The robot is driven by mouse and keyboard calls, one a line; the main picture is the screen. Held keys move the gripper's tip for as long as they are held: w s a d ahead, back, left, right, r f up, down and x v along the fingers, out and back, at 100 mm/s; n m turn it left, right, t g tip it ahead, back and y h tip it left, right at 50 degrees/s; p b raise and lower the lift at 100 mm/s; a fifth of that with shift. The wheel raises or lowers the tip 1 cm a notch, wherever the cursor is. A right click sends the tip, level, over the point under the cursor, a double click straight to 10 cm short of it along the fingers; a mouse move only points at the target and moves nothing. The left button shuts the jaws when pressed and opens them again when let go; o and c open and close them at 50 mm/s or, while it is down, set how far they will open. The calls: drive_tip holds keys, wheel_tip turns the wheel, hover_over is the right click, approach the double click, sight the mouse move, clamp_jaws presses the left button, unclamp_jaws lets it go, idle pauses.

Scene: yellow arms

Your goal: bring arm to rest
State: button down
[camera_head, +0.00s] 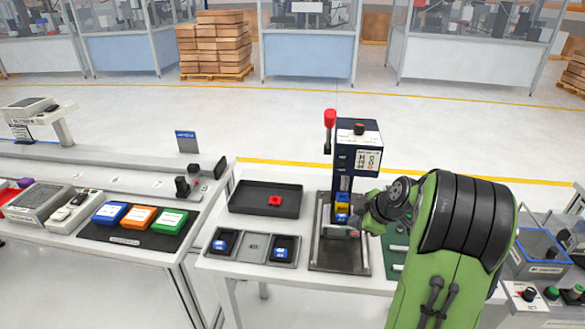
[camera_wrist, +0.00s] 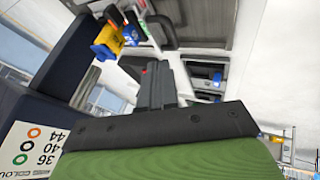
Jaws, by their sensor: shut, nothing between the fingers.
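My arm (camera_head: 455,230), green with black bands, reaches in from the right in the head view. Its wrist is beside the dark blue press machine (camera_head: 358,137), low on its right side. My gripper shows in the wrist view (camera_wrist: 160,68), with its dark fingers shut together and nothing between them. In the head view the fingers are small and partly hidden at the machine's base. The machine's yellow and blue part (camera_head: 342,208) is close to my wrist; it also shows in the wrist view (camera_wrist: 108,40), apart from the fingers.
A black tray (camera_head: 240,205) with a red piece (camera_head: 275,201) stands left of the machine. The machine's red-knobbed lever (camera_head: 330,118) stands upright. Blue, orange and green boxes (camera_head: 140,217) are on the left table.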

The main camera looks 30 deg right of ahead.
drive_tip(key=shift+f, duration=0.1)
drive_tip(key=s+a+r+m+g+p, duration=0.15)
drive_tip(key=s+a+r, duration=0.35)
drive_tip(key=a, duration=0.5)
drive_tip(key=s+a+r+m, duration=0.3)
drive_tip(key=a+r, duration=0.3)
drive_tip(key=a, duration=0.4)
drive_tip(key=s+a+m, duration=0.2)
drive_tip(key=s, duration=0.5)
drive_tip(key=s+a+m+p, duration=0.1)
drive_tip(key=s+a+m, duration=0.2)
drive_tip(key=s, duration=0.4)
drive_tip(key=shift+s+a+r+h, duration=0.2)
drive_tip(key=shift+a+r+h, duration=0.1)
drive_tip(key=shift+a, duration=0.05)
